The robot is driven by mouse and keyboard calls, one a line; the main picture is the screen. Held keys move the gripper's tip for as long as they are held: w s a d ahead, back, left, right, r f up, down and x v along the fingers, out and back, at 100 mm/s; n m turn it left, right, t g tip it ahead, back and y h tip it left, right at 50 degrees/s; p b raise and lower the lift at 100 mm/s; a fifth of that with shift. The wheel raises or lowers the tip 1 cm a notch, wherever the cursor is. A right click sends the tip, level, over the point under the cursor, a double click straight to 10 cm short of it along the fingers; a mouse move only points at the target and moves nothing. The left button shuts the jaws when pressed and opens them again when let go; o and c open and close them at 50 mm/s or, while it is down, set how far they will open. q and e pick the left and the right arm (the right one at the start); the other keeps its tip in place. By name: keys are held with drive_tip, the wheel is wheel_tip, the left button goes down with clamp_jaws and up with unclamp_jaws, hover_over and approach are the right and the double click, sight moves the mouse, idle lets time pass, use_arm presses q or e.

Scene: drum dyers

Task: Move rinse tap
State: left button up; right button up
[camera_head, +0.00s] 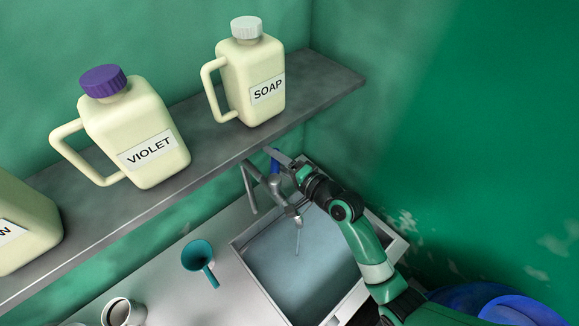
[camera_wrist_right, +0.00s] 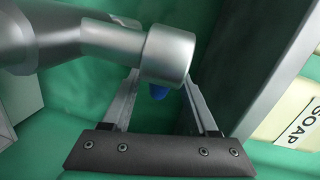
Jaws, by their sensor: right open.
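The rinse tap (camera_head: 278,190) is grey metal and stands at the back of the sink, its spout over the basin. A thin pale streak below the spout looks like water. A small blue part (camera_head: 274,166) shows behind it, by the shelf edge. My right gripper (camera_head: 283,160) is at the tap's upper end, under the shelf. In the right wrist view, the tap's thick pipe (camera_wrist_right: 168,54) crosses in front of my open fingers (camera_wrist_right: 160,90). The blue part (camera_wrist_right: 157,92) shows between them, partly hidden by the pipe. Contact cannot be told. My left gripper is out of view.
The grey shelf (camera_head: 205,145) overhangs the tap, with the SOAP jug (camera_head: 250,75) and VIOLET jug (camera_head: 135,130) on it. A teal funnel (camera_head: 197,256) and a cup (camera_head: 122,312) are left of the sink (camera_head: 305,262). A green wall is close on the right.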

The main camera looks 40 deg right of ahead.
drive_tip(key=s+r, duration=0.1)
drive_tip(key=s, duration=0.7)
drive_tip(key=shift+s, duration=0.2)
drive_tip(key=shift+r, duration=0.1)
